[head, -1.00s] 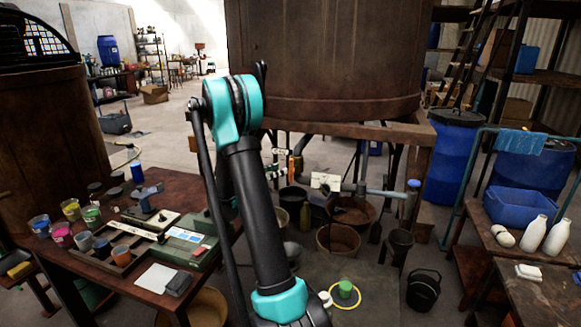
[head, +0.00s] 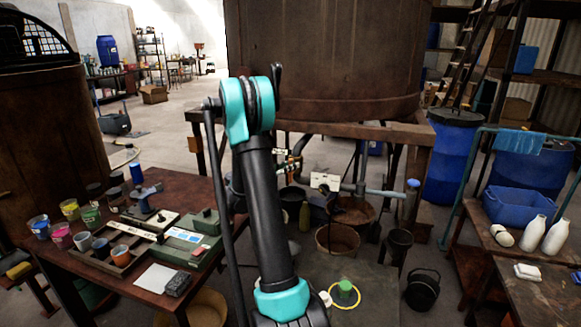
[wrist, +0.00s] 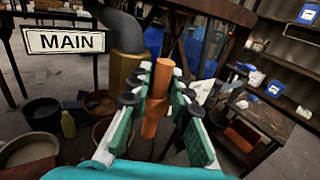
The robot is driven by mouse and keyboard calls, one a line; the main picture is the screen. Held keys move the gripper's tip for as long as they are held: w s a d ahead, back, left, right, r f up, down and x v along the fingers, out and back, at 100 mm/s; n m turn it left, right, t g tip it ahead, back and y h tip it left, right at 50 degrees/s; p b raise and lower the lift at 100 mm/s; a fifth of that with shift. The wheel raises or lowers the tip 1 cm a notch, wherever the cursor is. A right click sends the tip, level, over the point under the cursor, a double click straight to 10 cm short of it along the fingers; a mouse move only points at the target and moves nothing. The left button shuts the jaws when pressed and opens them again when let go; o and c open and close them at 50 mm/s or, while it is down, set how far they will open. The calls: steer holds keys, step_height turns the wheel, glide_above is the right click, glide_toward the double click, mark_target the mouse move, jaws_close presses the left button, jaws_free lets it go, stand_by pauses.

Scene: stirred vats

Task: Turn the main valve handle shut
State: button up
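The orange valve handle (wrist: 157,98) stands upright in the wrist view, joined near a brass-yellow valve body (wrist: 123,72) on a dark pipe. A white sign reading MAIN (wrist: 65,40) hangs to its left. My gripper (wrist: 165,72) is open, with its green-padded fingers on either side of the handle. The left finger is closer to the handle than the right one; I cannot tell whether either touches.
A large rusty vat (head: 325,60) stands on a wooden frame behind my arm. Pails and a yellow bottle (wrist: 68,124) sit on the floor below. A bench with paint pots (head: 150,290) is at left; a table with white bottles (head: 557,236) is at right.

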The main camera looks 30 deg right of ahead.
jaws_close()
steer(key=shift+s+m, duration=0.1)
steer(key=shift+m, duration=0.2)
steer(key=shift+s+d+f+m+t+y, duration=0.4)
steer(key=shift+m+t+y, duration=0.4)
steer(key=shift+m+y, duration=0.85)
steer(key=shift+s+d+f+m+t+y, duration=0.2)
steer(key=shift+f+m+t+y, duration=0.45)
steer(key=shift+m+y, duration=1.05)
steer(key=shift+s+d+f+m+t+y, duration=0.3)
steer(key=shift+m+t+y, duration=0.85)
steer(key=shift+m, duration=0.8)
steer(key=shift+a, duration=0.1)
